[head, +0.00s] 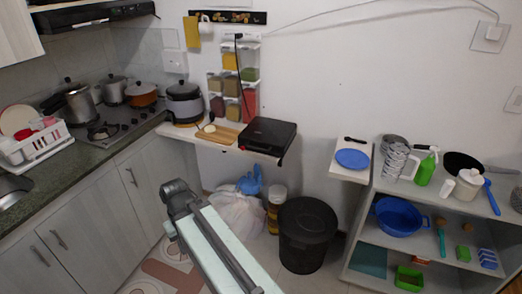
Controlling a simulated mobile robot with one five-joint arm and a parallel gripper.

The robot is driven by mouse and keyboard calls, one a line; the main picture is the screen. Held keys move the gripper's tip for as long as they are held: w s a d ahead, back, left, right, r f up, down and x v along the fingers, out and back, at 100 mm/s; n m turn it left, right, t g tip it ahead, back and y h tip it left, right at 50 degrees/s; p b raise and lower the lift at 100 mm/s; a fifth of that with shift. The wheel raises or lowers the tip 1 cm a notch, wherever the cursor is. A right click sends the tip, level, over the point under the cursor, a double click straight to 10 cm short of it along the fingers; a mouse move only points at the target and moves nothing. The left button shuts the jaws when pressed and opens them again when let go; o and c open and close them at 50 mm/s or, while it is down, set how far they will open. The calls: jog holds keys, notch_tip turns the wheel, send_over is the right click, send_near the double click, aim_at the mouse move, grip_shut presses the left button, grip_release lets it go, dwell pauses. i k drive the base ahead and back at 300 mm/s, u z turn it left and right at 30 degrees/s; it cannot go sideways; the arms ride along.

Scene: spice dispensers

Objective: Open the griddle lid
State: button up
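The griddle (268,136) is a black, flat, box-like appliance on the right end of a white wall shelf. Its lid looks closed, lying flat on the base. My gripper (176,192) is at the end of my arm, low in front of the shelf, below and left of the griddle and apart from it. The gripper is seen from behind and above, so its finger gap is not clear. I see nothing held in it.
On the shelf (172,131), a rice cooker (184,103) and a wooden board (217,133) stand left of the griddle. Spice dispensers (233,84) hang above. A black bin (305,236) and bags (238,214) are below. Counters stand left, a shelf unit (440,199) right.

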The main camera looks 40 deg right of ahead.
aim_at(262, 134)
jog(key=z, duration=0.05)
jog(key=i, duration=1)
